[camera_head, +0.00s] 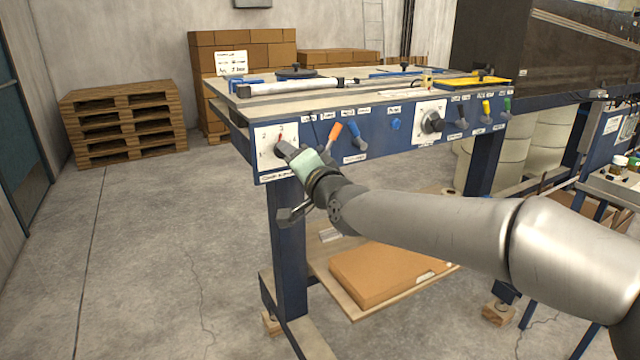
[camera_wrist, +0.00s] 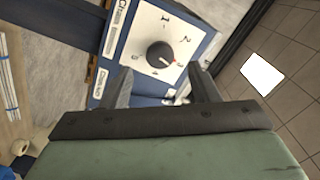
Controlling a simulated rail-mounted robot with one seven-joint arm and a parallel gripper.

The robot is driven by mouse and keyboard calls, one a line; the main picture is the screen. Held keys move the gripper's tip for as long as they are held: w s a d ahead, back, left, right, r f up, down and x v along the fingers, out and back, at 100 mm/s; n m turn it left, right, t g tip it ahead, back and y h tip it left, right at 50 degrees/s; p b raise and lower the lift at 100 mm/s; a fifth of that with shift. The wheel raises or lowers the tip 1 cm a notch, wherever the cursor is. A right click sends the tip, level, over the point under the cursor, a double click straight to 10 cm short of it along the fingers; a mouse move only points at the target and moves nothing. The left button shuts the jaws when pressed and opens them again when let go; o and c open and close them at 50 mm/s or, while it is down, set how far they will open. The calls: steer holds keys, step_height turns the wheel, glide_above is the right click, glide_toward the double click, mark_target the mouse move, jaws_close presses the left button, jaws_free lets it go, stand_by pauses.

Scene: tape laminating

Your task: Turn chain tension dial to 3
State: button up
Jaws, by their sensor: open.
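The chain tension dial is a round black knob (camera_wrist: 160,54) on a white square plate (camera_wrist: 137,38) with printed numbers around it. My gripper (camera_head: 283,149) is open close in front of the plate. In the wrist view its two fingertips (camera_wrist: 160,84) are spread, with the knob beyond the gap between them.
The blue panel (camera_head: 375,138) also carries an orange lever (camera_head: 333,137), a blue lever (camera_head: 355,132) and a second dial (camera_head: 432,122) on a white plate to the right. Tools lie on the tabletop above. A cardboard box (camera_head: 385,275) is on the lower shelf.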

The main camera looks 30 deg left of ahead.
steer(key=p+v, duration=0.3)
steer(key=v, duration=0.9)
steer(key=shift+f, duration=0.1)
steer(key=w+d+f+g+h+p, duration=0.1)
steer(key=d+f+h+p, duration=0.4)
steer(key=d, duration=0.6)
steer(key=w+d+f+h+p, duration=0.1)
steer(key=d+f+h+p, duration=0.5)
steer(key=d, duration=0.6)
steer(key=s+d+r+g+h+p, duration=0.3)
steer(key=s+d+g, duration=0.4)
steer(key=s+d, duration=1.1)
steer(key=shift+d+r+n+g+h+p, duration=0.15)
steer(key=shift+d+n+g+h+p, duration=0.15)
steer(key=shift+d+g+h+p, duration=0.25)
